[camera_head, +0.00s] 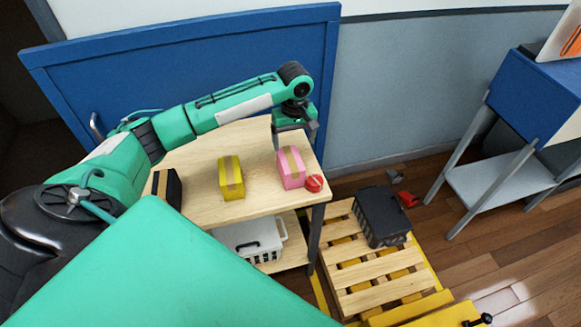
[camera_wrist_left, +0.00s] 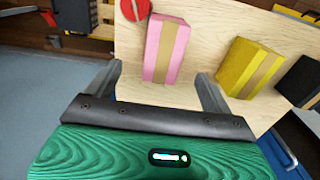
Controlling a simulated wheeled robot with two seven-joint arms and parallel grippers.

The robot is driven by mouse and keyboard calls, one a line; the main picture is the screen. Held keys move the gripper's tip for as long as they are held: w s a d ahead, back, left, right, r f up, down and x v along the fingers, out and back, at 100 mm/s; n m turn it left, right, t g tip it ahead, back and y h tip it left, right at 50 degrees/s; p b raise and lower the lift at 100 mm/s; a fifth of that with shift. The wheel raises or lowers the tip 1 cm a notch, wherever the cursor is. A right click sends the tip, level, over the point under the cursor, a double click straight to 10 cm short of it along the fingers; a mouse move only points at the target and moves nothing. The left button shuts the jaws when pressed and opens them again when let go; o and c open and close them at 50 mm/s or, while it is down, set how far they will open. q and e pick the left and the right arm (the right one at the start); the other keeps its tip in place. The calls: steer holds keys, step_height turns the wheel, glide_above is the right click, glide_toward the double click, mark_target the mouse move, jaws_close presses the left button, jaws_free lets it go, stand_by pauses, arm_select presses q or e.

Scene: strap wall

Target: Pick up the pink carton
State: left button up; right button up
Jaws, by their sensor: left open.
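The pink carton (camera_head: 291,168) with a tan tape band stands on the wooden table (camera_head: 210,205), near its right end. In the left wrist view the pink carton (camera_wrist_left: 166,50) lies ahead of the space between the two fingers. My left gripper (camera_head: 292,128) is above the table's back edge, behind the carton. In the wrist view my left gripper (camera_wrist_left: 160,88) is open and empty, its fingers apart and not visibly touching the carton. My right gripper is not in view.
A red round thing (camera_head: 314,184) sits right beside the pink carton. A yellow carton (camera_head: 231,177) and a black box (camera_head: 167,187) stand to the left on the table. A white basket (camera_head: 250,240) is below. A black crate (camera_head: 381,216) rests on a pallet (camera_head: 372,290).

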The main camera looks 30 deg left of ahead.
mark_target(290, 159)
arm_select(q)
step_height(290, 159, down, 7)
steer(key=shift+r+p, duration=0.2)
steer(key=shift+p, duration=0.15)
steer(key=f, duration=0.2)
steer(key=a+f+p, duration=0.1)
steer(key=f, duration=0.2)
steer(key=shift+a, duration=0.1)
steer(key=shift+f, duration=0.2)
steer(key=c, duration=1.2)
steer(key=shift+c, duration=0.4)
